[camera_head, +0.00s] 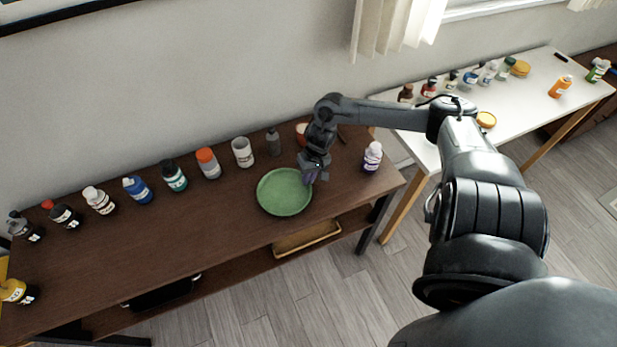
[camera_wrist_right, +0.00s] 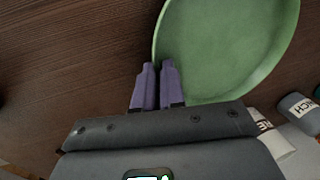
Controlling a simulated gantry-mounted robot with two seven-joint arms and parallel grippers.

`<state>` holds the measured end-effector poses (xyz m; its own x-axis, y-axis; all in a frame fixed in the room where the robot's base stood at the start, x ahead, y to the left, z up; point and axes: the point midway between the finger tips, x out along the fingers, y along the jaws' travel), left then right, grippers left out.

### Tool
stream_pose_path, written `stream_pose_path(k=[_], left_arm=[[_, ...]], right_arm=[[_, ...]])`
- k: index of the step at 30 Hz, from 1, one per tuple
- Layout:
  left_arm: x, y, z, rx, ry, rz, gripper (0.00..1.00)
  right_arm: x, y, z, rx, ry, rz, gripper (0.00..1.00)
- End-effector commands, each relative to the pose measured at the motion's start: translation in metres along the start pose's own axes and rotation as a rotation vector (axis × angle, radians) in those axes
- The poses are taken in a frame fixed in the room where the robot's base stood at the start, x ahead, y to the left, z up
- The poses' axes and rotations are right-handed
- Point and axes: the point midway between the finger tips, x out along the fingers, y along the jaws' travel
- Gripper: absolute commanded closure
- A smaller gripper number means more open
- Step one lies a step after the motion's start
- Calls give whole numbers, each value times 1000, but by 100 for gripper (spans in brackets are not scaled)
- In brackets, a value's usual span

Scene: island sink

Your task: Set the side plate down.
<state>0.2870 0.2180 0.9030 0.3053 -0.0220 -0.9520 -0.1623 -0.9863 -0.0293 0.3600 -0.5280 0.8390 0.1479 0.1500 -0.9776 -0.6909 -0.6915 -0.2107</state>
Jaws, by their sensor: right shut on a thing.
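The side plate (camera_head: 284,193) is a round green plate over the front right part of the dark wooden table. It also fills the upper right of the right wrist view (camera_wrist_right: 225,45). My right gripper (camera_head: 311,177) is at the plate's right edge, shut on its rim. In the right wrist view the two purple fingers (camera_wrist_right: 158,82) are close together at the rim. I cannot tell whether the plate touches the table or is slightly above it. My left gripper is not in view.
The dark table (camera_head: 150,235) has a row of bottles and jars along its back, including a white jar (camera_head: 243,152) and a grey bottle (camera_head: 273,142) near the plate. A purple-labelled bottle (camera_head: 372,156) stands to the right. The tabletop left of the plate is clear.

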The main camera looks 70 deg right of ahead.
Motion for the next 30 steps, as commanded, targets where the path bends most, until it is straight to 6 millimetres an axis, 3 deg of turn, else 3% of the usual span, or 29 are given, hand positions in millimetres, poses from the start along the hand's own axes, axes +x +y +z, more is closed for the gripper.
stream_pose_path(k=[5,6,11,22,30], left_arm=[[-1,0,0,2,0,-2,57],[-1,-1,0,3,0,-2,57],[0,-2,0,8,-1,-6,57],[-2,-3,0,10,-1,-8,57],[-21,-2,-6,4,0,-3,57]], right_arm=[[0,0,0,1,1,-1,100],[1,0,0,1,0,0,88],[1,0,0,1,0,0,65],[-4,0,0,0,0,1,65],[-43,0,0,-1,0,2,65]])
